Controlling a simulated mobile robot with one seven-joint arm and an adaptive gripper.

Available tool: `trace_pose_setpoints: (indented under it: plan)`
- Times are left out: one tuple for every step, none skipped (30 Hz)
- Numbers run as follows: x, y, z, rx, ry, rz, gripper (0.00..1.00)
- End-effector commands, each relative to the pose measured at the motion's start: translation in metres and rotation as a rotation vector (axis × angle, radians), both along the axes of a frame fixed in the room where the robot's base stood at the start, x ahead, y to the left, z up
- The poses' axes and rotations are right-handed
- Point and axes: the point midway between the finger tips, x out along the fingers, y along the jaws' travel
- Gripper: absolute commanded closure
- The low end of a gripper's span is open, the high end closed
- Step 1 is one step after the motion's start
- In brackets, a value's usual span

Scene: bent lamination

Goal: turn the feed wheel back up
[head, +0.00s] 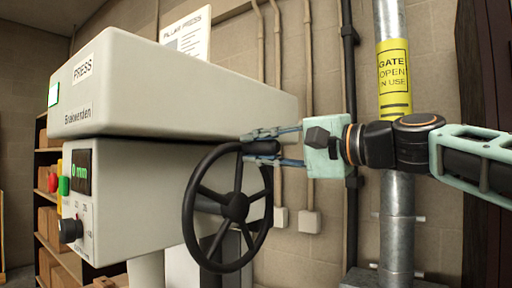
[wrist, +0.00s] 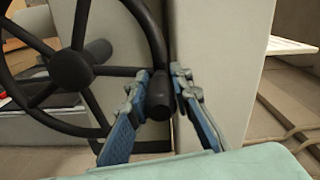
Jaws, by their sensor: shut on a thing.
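The feed wheel (head: 234,206) is a black spoked handwheel on the side of the pale press (head: 170,85); it also shows at the left of the wrist view (wrist: 72,70). A black handle (wrist: 160,95) stands out from its rim. My gripper (head: 262,147) reaches in from the right at the top of the wheel. In the wrist view its blue fingers (wrist: 163,92) are shut on the handle, one on each side. The display (head: 81,171) on the press front reads "0 mm" in green.
Red and green buttons (head: 63,188) and a black knob (head: 70,230) sit on the press front. A metal pipe with a yellow sign (head: 394,80) stands behind my arm. Shelves with boxes (head: 45,190) are at the left.

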Motion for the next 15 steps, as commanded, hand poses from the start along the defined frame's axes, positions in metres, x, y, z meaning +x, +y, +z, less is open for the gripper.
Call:
trace_pose_setpoints:
  plan:
    - [0.0009, -0.0019, 0.0019, 0.005, -0.001, -0.004, 1.00]
    - [0.0009, -0.0019, 0.0019, 0.005, -0.001, -0.004, 1.00]
    - [0.0009, -0.0019, 0.0019, 0.004, -0.001, -0.004, 0.79]
    - [0.0009, -0.0019, 0.0019, 0.004, -0.002, -0.005, 0.76]
    - [0.0008, -0.0018, 0.0018, 0.004, -0.001, -0.004, 0.73]
    - [0.0007, -0.0018, 0.0016, 0.004, -0.001, -0.004, 0.68]
    - [0.0006, -0.0016, 0.0015, 0.004, -0.001, -0.003, 0.65]
    - [0.0007, -0.0015, 0.0013, 0.003, -0.001, -0.004, 0.63]
    - [0.0006, -0.0013, 0.0011, 0.002, -0.002, -0.004, 0.63]
    - [0.0004, -0.0012, 0.0009, 0.002, -0.001, -0.003, 0.63]
    - [0.0004, -0.0010, 0.0009, 0.002, -0.001, -0.003, 0.63]
    - [0.0003, -0.0009, 0.0008, 0.001, -0.001, -0.002, 0.63]
    - [0.0003, -0.0008, 0.0006, 0.001, -0.001, -0.002, 0.63]
    - [0.0003, -0.0007, 0.0005, 0.001, -0.001, -0.002, 0.63]
    - [0.0002, -0.0009, 0.0004, 0.001, -0.001, -0.002, 0.63]
